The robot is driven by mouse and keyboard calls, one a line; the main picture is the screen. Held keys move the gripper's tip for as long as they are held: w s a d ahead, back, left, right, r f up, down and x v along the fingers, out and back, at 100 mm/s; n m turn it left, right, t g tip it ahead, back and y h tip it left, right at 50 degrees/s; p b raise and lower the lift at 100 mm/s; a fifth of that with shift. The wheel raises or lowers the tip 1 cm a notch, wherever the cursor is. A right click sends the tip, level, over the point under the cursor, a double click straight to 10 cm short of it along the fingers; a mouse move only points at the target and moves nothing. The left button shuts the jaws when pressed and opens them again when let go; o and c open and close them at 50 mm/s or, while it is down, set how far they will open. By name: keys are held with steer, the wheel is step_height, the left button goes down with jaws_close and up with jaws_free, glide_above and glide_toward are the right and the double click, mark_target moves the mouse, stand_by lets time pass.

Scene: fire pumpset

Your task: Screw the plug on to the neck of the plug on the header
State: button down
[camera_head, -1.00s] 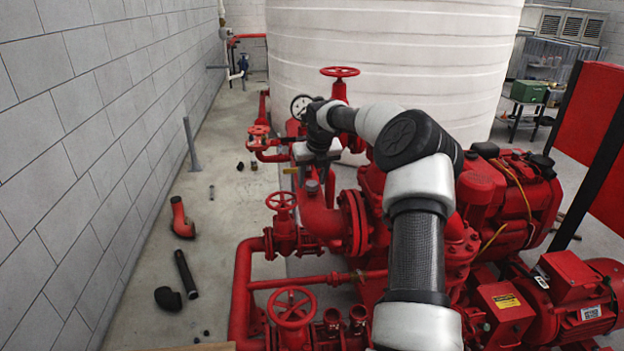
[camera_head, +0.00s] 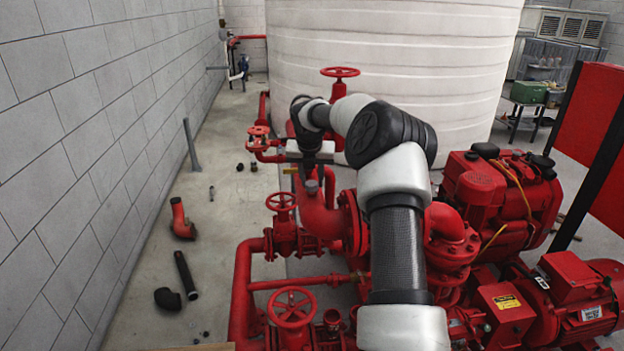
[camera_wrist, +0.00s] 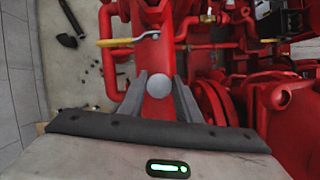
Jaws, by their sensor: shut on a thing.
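My gripper (camera_head: 312,181) points down over the thick red header pipe (camera_head: 318,217) left of the pump. In the wrist view its two grey fingers (camera_wrist: 158,88) are shut on the plug (camera_wrist: 157,86), a round grey cap seen from above. The plug also shows in the head view (camera_head: 312,187) as a small grey piece at the fingertips, above the pipe. Red pipe (camera_wrist: 158,112) shows between the fingers. The neck is hidden under the plug, so I cannot tell how far the plug sits on it.
A yellow lever handle (camera_wrist: 128,40) lies just ahead of the fingers. Red handwheels (camera_head: 281,201) and valves stand close by. A large white tank (camera_head: 390,60) is behind. Loose fittings (camera_head: 182,220) lie on the floor by the grey block wall (camera_head: 80,130).

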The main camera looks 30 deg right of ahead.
steer(key=shift+a+r+m+p, duration=0.1)
steer(key=shift+m+p, duration=0.2)
steer(key=shift+m, duration=0.3)
steer(key=m, duration=0.1)
steer(key=m+g+h, duration=0.1)
steer(key=shift+f+m, duration=0.2)
steer(key=shift+m, duration=0.5)
steer(key=m+g+h, duration=0.1)
steer(key=m, duration=0.2)
steer(key=shift+w+g, duration=0.1)
steer(key=shift+g, duration=0.2)
steer(key=shift+m, duration=0.8)
